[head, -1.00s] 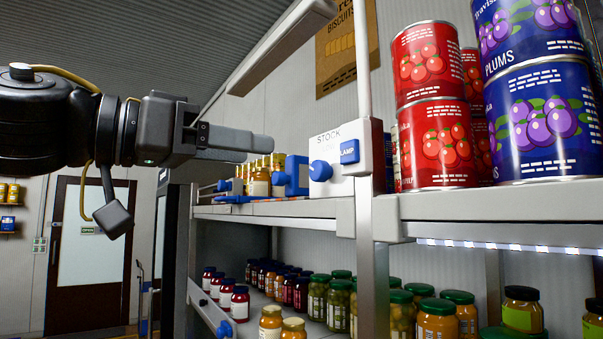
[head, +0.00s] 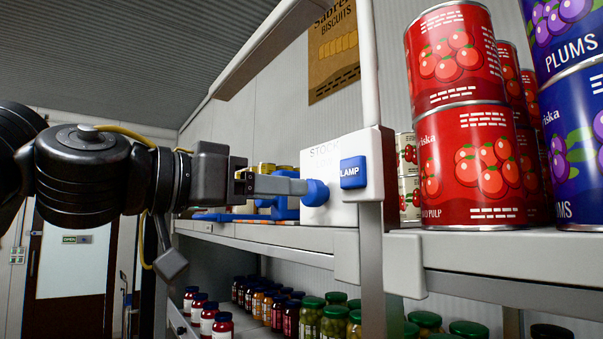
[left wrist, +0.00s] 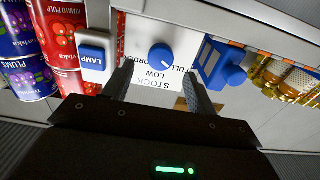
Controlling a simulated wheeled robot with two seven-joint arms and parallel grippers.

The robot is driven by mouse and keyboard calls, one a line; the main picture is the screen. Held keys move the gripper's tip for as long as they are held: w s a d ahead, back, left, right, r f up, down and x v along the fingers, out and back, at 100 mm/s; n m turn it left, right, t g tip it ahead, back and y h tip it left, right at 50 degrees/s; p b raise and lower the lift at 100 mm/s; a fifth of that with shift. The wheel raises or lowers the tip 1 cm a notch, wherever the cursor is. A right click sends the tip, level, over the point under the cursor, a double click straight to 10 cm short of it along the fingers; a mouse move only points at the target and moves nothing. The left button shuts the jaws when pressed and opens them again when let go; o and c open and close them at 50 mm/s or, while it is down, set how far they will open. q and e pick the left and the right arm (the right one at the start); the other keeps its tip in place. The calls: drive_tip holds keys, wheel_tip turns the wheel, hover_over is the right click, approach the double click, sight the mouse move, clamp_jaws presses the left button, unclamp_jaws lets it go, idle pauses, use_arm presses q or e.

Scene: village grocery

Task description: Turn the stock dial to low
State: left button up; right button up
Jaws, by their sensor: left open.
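The stock dial is a round blue knob (head: 316,193) on the front of a white box (head: 340,207) marked STOCK, fixed at the shelf post. In the left wrist view the knob (left wrist: 161,57) shows upside down with the word LOW beside it and a pale pointer mark toward its lower right; which label it meets is hard to tell. My left gripper (head: 302,187) is open, its fingertips close in front of the knob. In the left wrist view the fingers lie either side of the knob's line; contact cannot be told. My right gripper is out of view.
A blue LAMP button (head: 353,172) sits beside the dial on the same box. Red tomato cans (head: 470,165) and plum cans (head: 572,150) stand to the right. A blue fixture (left wrist: 222,63) is at the dial's other side. Jars (head: 310,318) fill the lower shelf.

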sight(316, 193)
use_arm(q)
drive_tip(key=p+x, duration=0.2)
drive_tip(key=x, duration=0.3)
drive_tip(key=shift+w+d, duration=0.1)
drive_tip(key=shift+w, duration=0.1)
drive_tip(key=c, duration=1)
drive_tip(key=m+b, duration=0.7)
drive_tip(key=m, duration=0.4)
drive_tip(key=shift+m+b, duration=0.3)
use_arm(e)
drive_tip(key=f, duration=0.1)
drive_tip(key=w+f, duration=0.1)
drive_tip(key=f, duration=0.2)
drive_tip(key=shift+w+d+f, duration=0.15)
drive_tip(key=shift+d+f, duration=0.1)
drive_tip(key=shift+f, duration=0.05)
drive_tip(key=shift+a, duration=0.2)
